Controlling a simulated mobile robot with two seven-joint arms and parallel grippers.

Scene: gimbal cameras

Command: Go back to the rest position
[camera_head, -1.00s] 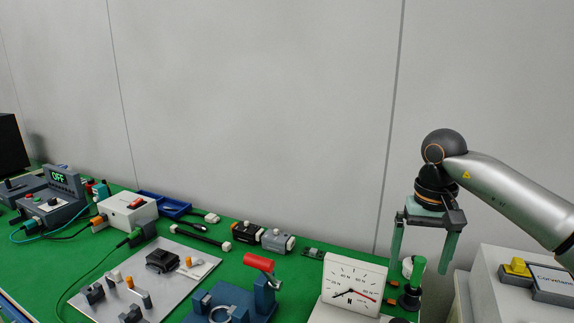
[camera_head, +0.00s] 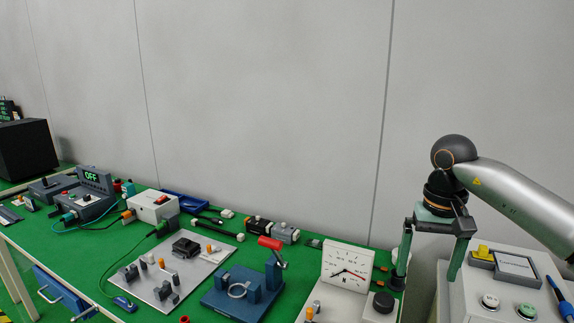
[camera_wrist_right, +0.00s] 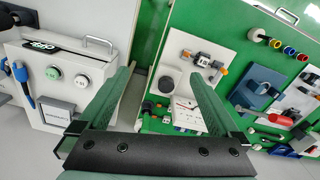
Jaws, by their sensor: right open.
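My right gripper (camera_head: 431,272) hangs at the right of the head view with its two green fingers spread apart and pointing down. Nothing is between the fingers. It is above the right end of the green table (camera_head: 62,240), beside the dial gauge (camera_head: 346,267). In the right wrist view my gripper (camera_wrist_right: 158,88) also shows open and empty, with the dial gauge (camera_wrist_right: 186,112) beyond the fingers. My left gripper is not in view.
A white control box (camera_head: 462,297) with buttons and a screen stands right of the table, close to my right gripper. A blue clamp fixture (camera_head: 240,290), a metal plate (camera_head: 165,272) and several devices crowd the table. A plain wall (camera_head: 260,110) stands behind.

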